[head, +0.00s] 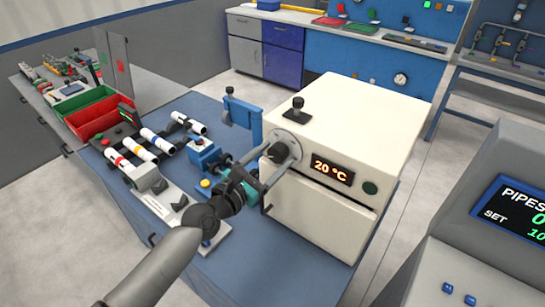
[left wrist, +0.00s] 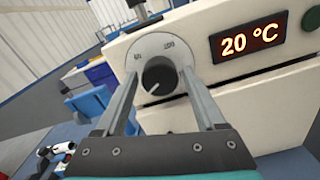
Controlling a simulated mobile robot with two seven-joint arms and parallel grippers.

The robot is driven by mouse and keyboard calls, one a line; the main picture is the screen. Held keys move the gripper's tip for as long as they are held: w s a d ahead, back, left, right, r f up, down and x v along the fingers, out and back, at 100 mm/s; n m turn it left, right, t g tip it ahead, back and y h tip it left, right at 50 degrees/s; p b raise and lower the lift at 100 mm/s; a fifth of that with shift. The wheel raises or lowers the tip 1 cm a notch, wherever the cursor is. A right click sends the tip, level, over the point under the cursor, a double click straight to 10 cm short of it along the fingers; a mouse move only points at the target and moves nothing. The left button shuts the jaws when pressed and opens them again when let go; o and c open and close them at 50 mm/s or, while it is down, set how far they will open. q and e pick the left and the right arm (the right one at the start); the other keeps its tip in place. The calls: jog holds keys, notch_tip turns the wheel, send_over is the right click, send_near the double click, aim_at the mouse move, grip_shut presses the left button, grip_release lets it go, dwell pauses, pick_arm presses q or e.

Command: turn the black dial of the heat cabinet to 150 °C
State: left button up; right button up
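The heat cabinet (head: 345,130) is a cream box on the blue table, and its display (head: 333,171) reads 20 °C. Its black dial (head: 279,153) sits on a round pale plate on the front face, left of the display. In the left wrist view the dial (left wrist: 160,76) shows a white pointer mark towards the lower left. My left gripper (head: 276,163) is at the dial. Its two fingers (left wrist: 160,85) are spread, one on each side of the dial, with gaps visible. Whether the fingertips touch the plate is unclear. My right gripper is not in view.
A black knob (head: 297,104) stands on the cabinet's top, and a dark green button (head: 370,188) is right of the display. A blue clamp (head: 203,152) and white pipes (head: 134,149) lie left of the arm. A grey console (head: 490,215) stands at the right.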

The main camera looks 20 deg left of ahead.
pick_arm(q)
grip_shut()
dwell(0.3)
